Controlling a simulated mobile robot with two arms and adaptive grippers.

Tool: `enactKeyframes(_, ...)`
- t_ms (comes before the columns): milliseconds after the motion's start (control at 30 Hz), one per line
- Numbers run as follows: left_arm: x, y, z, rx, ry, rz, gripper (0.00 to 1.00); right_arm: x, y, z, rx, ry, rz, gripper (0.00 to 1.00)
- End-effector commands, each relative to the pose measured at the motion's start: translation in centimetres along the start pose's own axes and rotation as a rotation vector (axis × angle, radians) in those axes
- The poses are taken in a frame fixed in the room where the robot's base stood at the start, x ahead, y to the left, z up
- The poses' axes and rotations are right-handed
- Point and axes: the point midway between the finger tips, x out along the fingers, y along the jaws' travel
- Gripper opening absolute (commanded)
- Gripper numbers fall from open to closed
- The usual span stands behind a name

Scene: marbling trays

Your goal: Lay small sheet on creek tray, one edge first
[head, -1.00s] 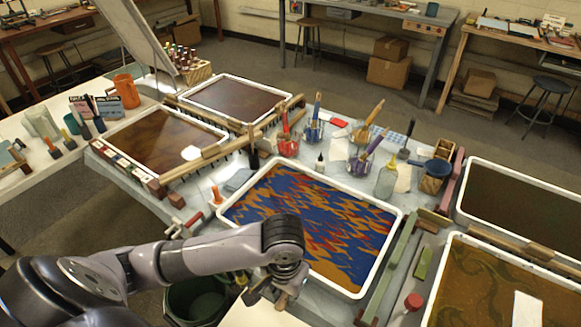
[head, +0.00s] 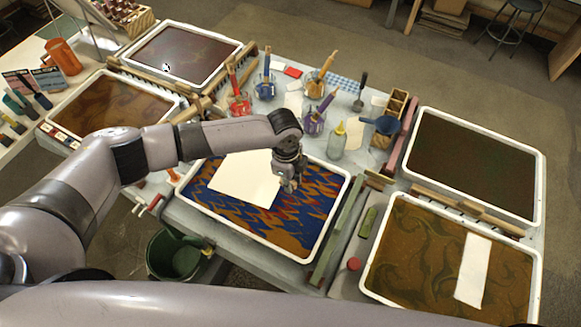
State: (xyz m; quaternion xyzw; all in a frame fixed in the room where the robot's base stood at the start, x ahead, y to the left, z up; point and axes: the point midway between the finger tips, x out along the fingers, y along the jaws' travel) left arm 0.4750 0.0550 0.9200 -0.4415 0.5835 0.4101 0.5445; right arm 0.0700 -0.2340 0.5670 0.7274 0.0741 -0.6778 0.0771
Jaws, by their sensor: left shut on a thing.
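A small cream-white sheet (head: 240,182) is over the middle tray (head: 212,218), whose white rim surrounds a blue, orange and red zigzag pattern. My left gripper (head: 289,186) is over this tray, at the sheet's right side, and is shut on the sheet. The sheet looks nearly flat and covers the tray's left and middle part. I cannot tell whether any edge touches the surface. My left forearm passes in front of the tray's back left part. No label shows which tray is called creek. My right gripper is not in view.
Cups with tools (head: 313,122) and a bottle (head: 337,142) stand behind the middle tray. A green bucket (head: 172,258) is below the front edge.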

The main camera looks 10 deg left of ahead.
Motion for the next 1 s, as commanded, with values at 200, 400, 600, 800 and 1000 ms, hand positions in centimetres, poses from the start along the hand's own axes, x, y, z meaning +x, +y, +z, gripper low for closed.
enactKeyframes(200, -0.4, -0.9, 0.2, 0.073, 0.004, 0.007, 0.06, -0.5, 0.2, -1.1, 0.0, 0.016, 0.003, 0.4)
enactKeyframes(400, -0.4, -0.9, 0.2, 0.073, 0.004, 0.007, 0.06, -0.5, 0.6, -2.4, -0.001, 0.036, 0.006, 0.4)
enactKeyframes(600, -0.5, -0.8, 0.2, 0.072, 0.005, 0.005, 0.06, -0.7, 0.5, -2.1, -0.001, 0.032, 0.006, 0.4)
enactKeyframes(800, 0.4, -0.8, 0.2, 0.073, 0.004, 0.003, 0.06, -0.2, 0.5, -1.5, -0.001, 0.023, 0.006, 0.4)
enactKeyframes(1000, 1.9, -0.8, 0.3, 0.071, 0.005, 0.003, 0.06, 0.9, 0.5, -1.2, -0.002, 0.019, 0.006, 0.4)
